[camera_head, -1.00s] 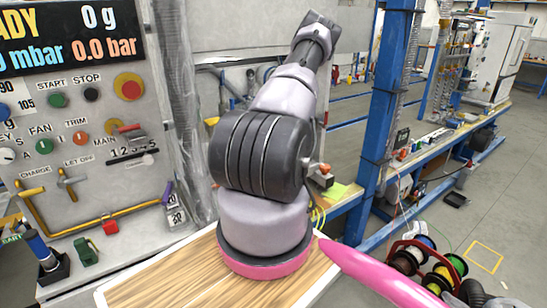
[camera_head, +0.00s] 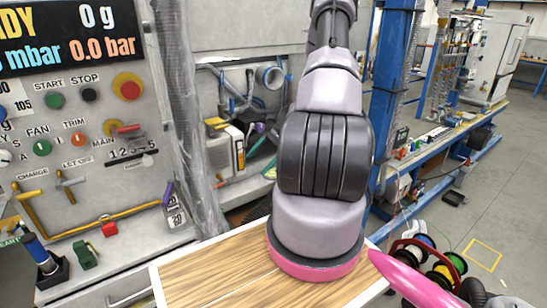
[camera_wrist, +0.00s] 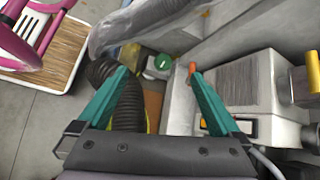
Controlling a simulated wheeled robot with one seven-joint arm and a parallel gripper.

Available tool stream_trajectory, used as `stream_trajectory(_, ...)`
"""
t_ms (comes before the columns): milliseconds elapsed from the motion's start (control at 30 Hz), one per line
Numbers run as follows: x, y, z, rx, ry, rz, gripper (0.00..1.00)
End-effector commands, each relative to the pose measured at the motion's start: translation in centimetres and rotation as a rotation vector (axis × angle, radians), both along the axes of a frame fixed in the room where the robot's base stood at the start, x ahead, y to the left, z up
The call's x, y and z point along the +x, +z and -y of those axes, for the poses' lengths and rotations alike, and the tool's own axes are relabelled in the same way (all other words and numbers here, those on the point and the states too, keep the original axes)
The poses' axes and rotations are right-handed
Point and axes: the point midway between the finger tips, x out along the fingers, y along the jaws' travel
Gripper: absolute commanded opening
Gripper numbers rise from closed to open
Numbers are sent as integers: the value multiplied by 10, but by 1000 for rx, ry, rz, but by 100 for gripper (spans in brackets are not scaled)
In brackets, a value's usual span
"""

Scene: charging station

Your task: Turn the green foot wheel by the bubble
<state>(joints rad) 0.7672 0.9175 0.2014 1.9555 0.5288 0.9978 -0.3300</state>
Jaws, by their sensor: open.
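In the wrist view a round green wheel or knob (camera_wrist: 163,62) with a pale mark sits on a light grey block, low beside a grey wall. It appears beyond my gripper (camera_wrist: 159,73), between the two teal fingers. The fingers are wide apart and nothing is held between them. I cannot make out the bubble in either view. In the camera_head view my gripper and the green wheel are not visible; my arm leans away and covers part of the middle.
A dark ribbed hose (camera_wrist: 128,105) runs beside the left finger. A grey box unit (camera_wrist: 250,85) with an orange knob stands on the right. The control panel (camera_head: 70,130) fills the left of the camera_head view; a blue-framed bench (camera_head: 440,140) and cable spools (camera_head: 425,262) are right.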

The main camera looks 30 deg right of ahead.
Motion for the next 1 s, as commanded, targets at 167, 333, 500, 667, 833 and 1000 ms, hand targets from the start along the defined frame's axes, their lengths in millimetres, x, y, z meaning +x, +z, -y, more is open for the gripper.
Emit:
stream_trajectory(167, 10, 8, -3, 25, -77, -32, 100)
stream_trajectory(333, 11, 9, -3, 30, -91, -38, 100)
stream_trajectory(500, 11, 9, -3, 29, -90, -38, 100)
stream_trajectory(667, 17, -9, -23, 67, -144, -89, 100)
stream_trajectory(833, 31, -65, -68, 126, -325, -232, 100)
stream_trajectory(1000, 40, -121, -91, 114, -515, -328, 100)
